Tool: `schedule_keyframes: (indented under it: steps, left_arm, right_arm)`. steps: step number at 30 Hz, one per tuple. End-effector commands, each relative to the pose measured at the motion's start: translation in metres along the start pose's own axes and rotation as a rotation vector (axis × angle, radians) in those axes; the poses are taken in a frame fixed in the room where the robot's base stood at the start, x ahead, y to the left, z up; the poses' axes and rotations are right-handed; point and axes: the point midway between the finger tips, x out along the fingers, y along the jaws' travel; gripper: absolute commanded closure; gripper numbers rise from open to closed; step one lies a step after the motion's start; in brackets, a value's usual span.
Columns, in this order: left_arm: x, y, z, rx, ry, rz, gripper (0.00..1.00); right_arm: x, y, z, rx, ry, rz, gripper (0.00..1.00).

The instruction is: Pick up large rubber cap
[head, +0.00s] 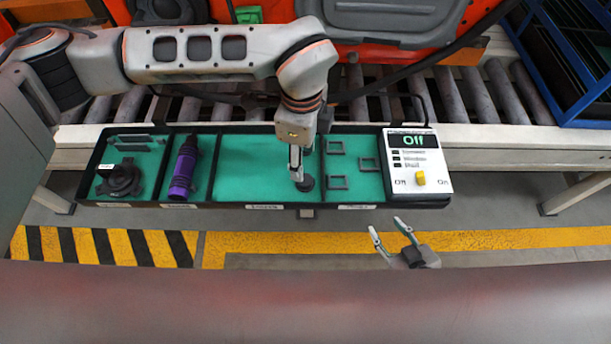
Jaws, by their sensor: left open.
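A round black rubber cap (306,184) lies on the green floor of the tray's wide middle compartment, near its front. My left gripper (297,175) points down right at the cap, and its fingers hide part of the cap's left side. The gripper is open; I cannot tell if its fingers touch the cap. Another dark piece (306,147) shows partly behind this gripper, and its shape and size are mostly hidden. My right gripper (389,229) is open and empty, in front of the tray and over the floor.
The black tray (230,206) also holds a black tool (119,180), a purple cylinder (184,170) and several square frames (339,183). A switch box (418,165) reading "Off" stands at its right end. Rollers (480,97) run behind, with a blue rack (575,60) at right.

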Motion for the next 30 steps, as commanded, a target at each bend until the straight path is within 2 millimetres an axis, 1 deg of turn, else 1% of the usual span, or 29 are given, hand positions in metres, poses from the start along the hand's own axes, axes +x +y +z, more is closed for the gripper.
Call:
schedule_keyframes:
  steps: [1, 3, 8, 11, 18, 21, 26, 30]
  left_arm:
    - [0.007, 0.0, 0.001, -0.003, -0.003, 0.002, 0.55]
    - [0.015, 0.001, 0.0, -0.003, -0.002, 0.003, 0.55]
    - [0.026, 0.001, -0.001, -0.001, 0.001, 0.002, 0.55]
    - [0.036, 0.003, -0.001, 0.0, 0.001, 0.004, 0.55]
    - [0.07, 0.004, -0.003, -0.001, 0.003, 0.005, 0.55]
    - [0.074, 0.004, -0.002, 0.0, 0.003, 0.003, 0.55]
    - [0.073, 0.004, -0.003, 0.001, 0.003, 0.001, 0.55]
    - [0.073, 0.004, -0.003, 0.001, 0.003, 0.002, 0.87]
  right_arm:
    - [0.0, -0.001, 0.002, 0.0, -0.002, -0.001, 0.6]
    - [0.0, -0.001, 0.004, -0.001, -0.005, -0.001, 0.6]
    - [-0.001, -0.003, 0.009, -0.001, -0.013, -0.004, 0.6]
    - [-0.002, -0.004, 0.012, -0.001, -0.017, -0.005, 0.6]
    - [-0.002, -0.005, 0.016, -0.004, -0.021, -0.006, 0.6]
    - [-0.002, -0.005, 0.015, -0.005, -0.02, -0.004, 0.6]
    - [0.0, -0.003, 0.013, -0.007, -0.015, -0.002, 0.6]
    - [0.002, -0.001, 0.01, -0.008, -0.01, 0.001, 0.6]
